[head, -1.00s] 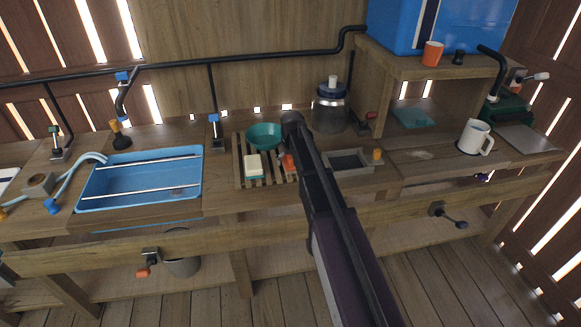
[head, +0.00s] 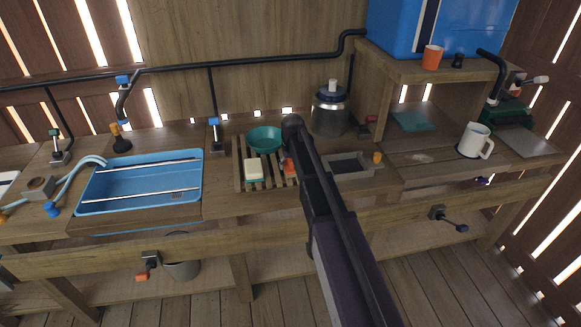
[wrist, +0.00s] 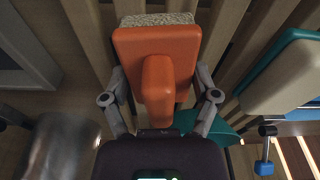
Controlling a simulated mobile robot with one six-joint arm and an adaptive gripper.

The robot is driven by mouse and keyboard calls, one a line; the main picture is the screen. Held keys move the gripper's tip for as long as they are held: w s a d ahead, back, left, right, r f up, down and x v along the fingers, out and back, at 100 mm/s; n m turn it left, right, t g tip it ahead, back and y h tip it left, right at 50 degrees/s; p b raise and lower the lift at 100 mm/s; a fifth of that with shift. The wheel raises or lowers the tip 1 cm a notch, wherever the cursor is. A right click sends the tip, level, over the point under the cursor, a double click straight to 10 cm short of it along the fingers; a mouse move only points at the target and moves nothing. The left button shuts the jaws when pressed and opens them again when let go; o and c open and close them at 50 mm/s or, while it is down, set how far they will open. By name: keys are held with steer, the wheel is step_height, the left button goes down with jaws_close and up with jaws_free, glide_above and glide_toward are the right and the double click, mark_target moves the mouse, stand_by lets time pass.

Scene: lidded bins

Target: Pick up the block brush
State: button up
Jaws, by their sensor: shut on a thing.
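The block brush, an orange block with a rounded orange handle and pale speckled bristles, fills the upper middle of the wrist view (wrist: 187,50). My gripper (wrist: 160,100) is shut on it, one finger on each side of the handle. In the head view only a small orange part of the brush (head: 289,166) shows at the right side of the slatted wooden rack (head: 239,170); my arm hides the rest. The slats lie behind the brush in the wrist view. I cannot tell whether the brush still touches them.
A teal bowl (head: 264,138) and a cream-and-teal block (head: 253,170) sit on the rack, close to my gripper. A lidded glass jar (head: 329,115) stands behind, and a grey tray (head: 350,166) lies to the right. A blue basin (head: 140,181) is at left.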

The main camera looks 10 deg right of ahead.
steer(key=shift+r, duration=0.2)
step_height(320, 180, up, 4)
steer(key=p, duration=0.4)
steer(key=shift+f, duration=0.15)
steer(key=s+a+p, duration=0.1)
steer(key=s, duration=1.5)
steer(key=shift+a+r, duration=0.25)
steer(key=shift+r, duration=0.2)
steer(key=o, duration=0.5)
steer(key=c, duration=0.3)
steer(key=shift+c, duration=0.2)
steer(key=shift+d, duration=0.1)
